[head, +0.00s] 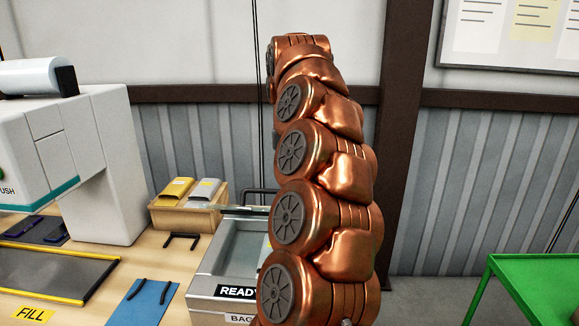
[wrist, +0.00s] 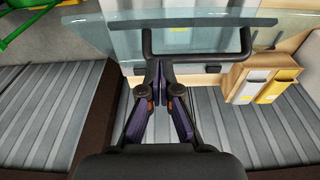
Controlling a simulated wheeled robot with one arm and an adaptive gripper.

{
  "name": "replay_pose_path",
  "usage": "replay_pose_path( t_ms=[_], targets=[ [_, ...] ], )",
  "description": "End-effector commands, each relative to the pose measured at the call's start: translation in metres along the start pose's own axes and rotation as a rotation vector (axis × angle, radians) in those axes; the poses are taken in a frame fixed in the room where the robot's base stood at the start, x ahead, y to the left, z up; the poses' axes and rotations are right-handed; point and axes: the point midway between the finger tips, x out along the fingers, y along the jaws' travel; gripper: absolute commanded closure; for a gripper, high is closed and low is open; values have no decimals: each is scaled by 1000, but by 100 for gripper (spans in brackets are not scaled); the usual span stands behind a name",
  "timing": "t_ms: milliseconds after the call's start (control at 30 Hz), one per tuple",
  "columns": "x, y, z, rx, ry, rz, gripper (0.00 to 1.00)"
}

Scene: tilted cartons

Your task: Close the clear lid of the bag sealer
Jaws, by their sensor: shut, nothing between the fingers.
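The bag sealer (head: 203,287) is a grey metal box with a READY sign on its front, at the centre bottom of the head view. My copper arm hides its right part. Its clear lid (wrist: 108,42) is a glassy pane across the top of the wrist view, with a black bar handle (wrist: 203,67) along the edge nearer the wall. The handle also shows behind the sealer in the head view (head: 261,191). My gripper (wrist: 160,66) is shut and empty, its fingertips at the handle bar; I cannot tell if they touch. The head view does not show my gripper.
A wooden box (head: 188,216) with yellow and grey packs stands left of the sealer. A white machine (head: 105,170), a blue mat (head: 143,303) and a black tray (head: 55,275) are further left. A green cart (head: 530,290) stands right. A ribbed wall is behind.

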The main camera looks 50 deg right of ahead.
Motion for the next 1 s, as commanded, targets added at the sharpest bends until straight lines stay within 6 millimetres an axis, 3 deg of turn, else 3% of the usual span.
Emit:
replay_pose_path(
  t_ms=[200,1000],
  targets=[
    [18,-1,1,-3,-2,1,100],
    [44,-1,28,-2,0,0,100]
  ],
)
